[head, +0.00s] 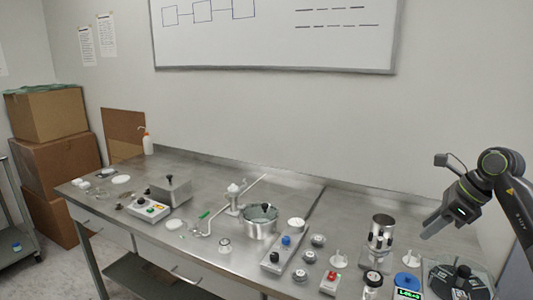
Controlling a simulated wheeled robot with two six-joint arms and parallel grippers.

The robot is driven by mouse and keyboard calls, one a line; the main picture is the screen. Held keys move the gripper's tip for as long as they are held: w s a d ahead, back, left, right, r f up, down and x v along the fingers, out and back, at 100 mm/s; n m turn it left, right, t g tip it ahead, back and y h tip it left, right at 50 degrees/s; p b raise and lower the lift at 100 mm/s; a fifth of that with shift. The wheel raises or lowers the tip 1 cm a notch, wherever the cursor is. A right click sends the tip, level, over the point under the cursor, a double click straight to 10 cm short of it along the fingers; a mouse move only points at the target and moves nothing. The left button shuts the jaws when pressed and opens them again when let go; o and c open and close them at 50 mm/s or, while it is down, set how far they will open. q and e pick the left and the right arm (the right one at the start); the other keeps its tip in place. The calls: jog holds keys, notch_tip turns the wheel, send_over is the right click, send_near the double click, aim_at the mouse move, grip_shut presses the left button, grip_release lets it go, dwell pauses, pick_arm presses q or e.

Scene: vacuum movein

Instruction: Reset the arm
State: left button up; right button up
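My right arm (500,175) comes in from the right edge, bent, and is raised above the right part of the metal bench (330,212). My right gripper (432,231) points down and to the left, above the bench and apart from the things on it. Nothing shows in it. It is seen from the side, so I cannot tell whether its fingers are open or shut. My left arm and gripper are not in view.
Below the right gripper stand a steel cylinder (381,236), a scale with a green display (407,284) and a dark device (459,275). A round steel chamber (261,221) and control boxes (283,254) stand mid-bench. Cardboard boxes (57,157) are stacked left. Air above the bench is clear.

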jog(key=w+a+f+m+t+y, duration=0.1)
jog(key=a+f+m+t+y, duration=0.15)
jog(key=a+t+y, duration=1)
jog(key=s+d+f+n+h, duration=0.4)
jog(key=s+f+n+h, duration=0.25)
jog(key=n+h, duration=0.75)
jog(key=s+d+f+n+h, duration=0.4)
jog(key=s+f+n+h, duration=0.3)
jog(key=n, duration=1.4)
jog(key=s+a+f+m+g+y, duration=0.1)
jog(key=s+a+f+m+g, duration=0.25)
jog(key=s+f+g, duration=0.55)
jog(key=s+a+f+m+g+y, duration=0.2)
jog(key=s+a+f+m+g, duration=0.3)
jog(key=s, duration=0.7)
jog(key=d+f+n, duration=0.2)
jog(key=d+f, duration=0.1)
jog(key=f, duration=2.3)
jog(key=s+a+f, duration=0.1)
jog(key=s+f, duration=1.4)
jog(key=shift+s+a+f+g, duration=0.15)
jog(key=shift+s+g, duration=0.05)
jog(key=shift+g, duration=0.25)
